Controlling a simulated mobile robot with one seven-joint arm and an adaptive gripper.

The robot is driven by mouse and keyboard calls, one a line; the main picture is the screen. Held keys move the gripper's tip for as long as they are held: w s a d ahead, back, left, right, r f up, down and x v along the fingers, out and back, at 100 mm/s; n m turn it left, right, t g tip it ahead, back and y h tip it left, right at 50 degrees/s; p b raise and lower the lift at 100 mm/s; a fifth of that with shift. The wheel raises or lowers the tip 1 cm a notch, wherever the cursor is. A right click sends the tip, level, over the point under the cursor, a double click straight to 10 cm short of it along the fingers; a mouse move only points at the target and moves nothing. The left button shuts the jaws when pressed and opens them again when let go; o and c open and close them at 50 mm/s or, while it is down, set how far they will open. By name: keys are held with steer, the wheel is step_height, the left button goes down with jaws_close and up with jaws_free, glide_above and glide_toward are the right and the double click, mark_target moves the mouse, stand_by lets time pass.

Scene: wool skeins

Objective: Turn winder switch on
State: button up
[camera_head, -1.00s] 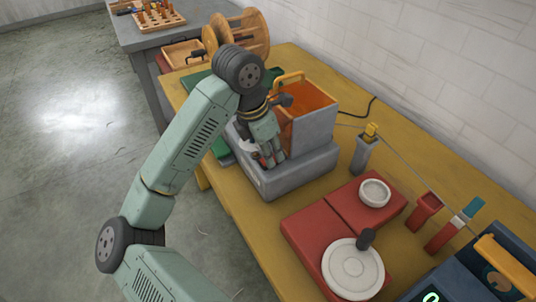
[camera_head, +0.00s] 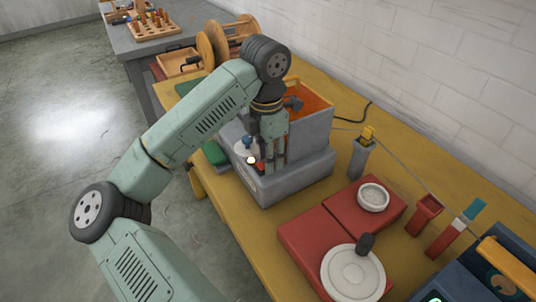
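The grey machine (camera_head: 297,180) on the yellow bench has an upright orange-lined box section at its back. On its near left face I see a blue knob (camera_head: 247,141), a small pale bright spot (camera_head: 251,160) and a small red part (camera_head: 260,167). I cannot tell for sure which part is the switch or which way it is set. My gripper (camera_head: 273,170) points down just to the right of these parts, its fingers low over the machine's grey base. The fingers hide part of the face. Contact and finger spacing are unclear.
A red block with a white disc (camera_head: 353,272) and a white bowl (camera_head: 373,197) stands at the front right. A grey post with a yellow top (camera_head: 362,152) carries a strand. A wooden spool (camera_head: 212,45) is behind. A white brick wall bounds the right.

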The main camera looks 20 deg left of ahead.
steer(key=shift+o, duration=0.8)
steer(key=shift+a+r, duration=0.1)
steer(key=shift+r, duration=0.25)
step_height(320, 180, up, 11)
steer(key=shift+r, duration=0.15)
steer(key=shift+s, duration=0.1)
